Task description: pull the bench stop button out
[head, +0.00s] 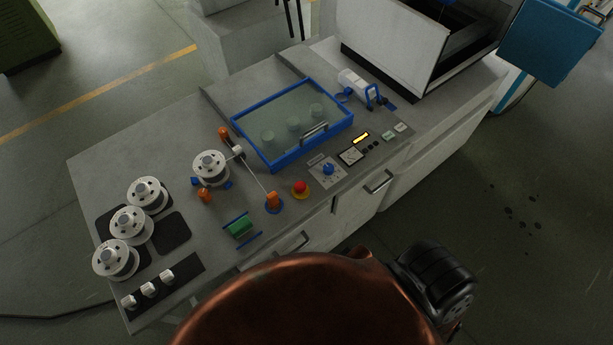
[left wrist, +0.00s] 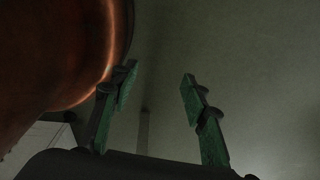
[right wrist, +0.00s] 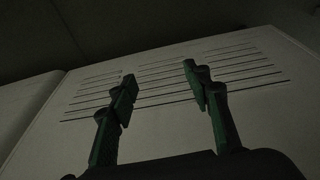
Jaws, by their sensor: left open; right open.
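The bench stop button (head: 300,187) is a red mushroom head on a yellow base, near the front edge of the grey bench top (head: 185,118) in the head view. Nothing touches it. From the picture I cannot tell if it is pressed in. My left gripper (left wrist: 159,88) shows in the left wrist view, open and empty, with green-padded fingers apart over plain floor. My right gripper (right wrist: 158,82) shows in the right wrist view, open and empty, in front of a pale panel with dark slots (right wrist: 180,80). Neither gripper's fingers show in the head view.
Right of the button are a blue knob (head: 327,169) and a small lit display (head: 361,138). Left of it stands an orange post (head: 273,202). Behind is a blue-framed clear lid (head: 290,122). White spools (head: 117,259) stand at the left. Cabinet handles (head: 378,182) project from the front.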

